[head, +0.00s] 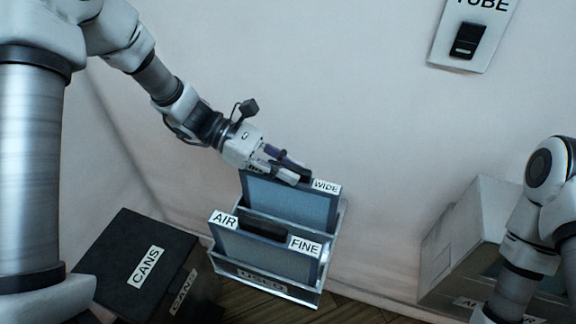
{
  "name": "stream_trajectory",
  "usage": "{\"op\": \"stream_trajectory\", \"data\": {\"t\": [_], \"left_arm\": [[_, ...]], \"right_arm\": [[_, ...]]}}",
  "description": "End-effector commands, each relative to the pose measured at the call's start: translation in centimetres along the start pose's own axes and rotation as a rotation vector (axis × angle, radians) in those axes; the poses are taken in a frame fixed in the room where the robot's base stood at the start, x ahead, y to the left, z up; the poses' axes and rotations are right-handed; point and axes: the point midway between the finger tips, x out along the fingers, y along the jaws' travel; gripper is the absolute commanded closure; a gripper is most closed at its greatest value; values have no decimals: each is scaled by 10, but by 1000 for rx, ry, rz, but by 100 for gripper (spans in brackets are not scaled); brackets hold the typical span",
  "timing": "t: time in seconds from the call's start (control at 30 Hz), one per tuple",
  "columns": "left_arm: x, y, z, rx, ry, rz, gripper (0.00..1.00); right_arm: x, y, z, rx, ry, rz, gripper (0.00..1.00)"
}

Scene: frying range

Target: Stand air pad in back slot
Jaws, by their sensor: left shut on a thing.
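My left gripper (287,171) is shut on the top edge of a blue-grey pad (280,203) with a WIDE label at its right corner.
A black box (118,258) marked CANS stands left of the rack. A grey box (462,230) with a partly hidden label stands at the right. A TUBE sign (472,28) with a black holder hangs on the wall. Floor shows between the rack and grey box.

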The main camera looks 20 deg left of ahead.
Motion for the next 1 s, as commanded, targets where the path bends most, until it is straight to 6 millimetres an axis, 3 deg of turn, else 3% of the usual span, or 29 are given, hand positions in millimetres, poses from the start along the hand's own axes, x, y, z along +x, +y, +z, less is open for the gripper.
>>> {"op": "stream_trajectory", "data": {"t": [0.47,0.5,0.57,0.87,1.0], "left_arm": [[2,0,-6,0,0,0,100],[2,0,-6,0,0,0,72],[2,0,-6,0,0,0,53],[2,0,-5,0,0,0,53],[-3,0,8,1,0,0,53]], "right_arm": [[4,0,0,0,0,0,100],[4,0,0,0,0,0,100],[4,0,0,0,0,0,100],[4,0,0,0,-1,0,100],[-7,0,0,0,-1,0,100]]}}
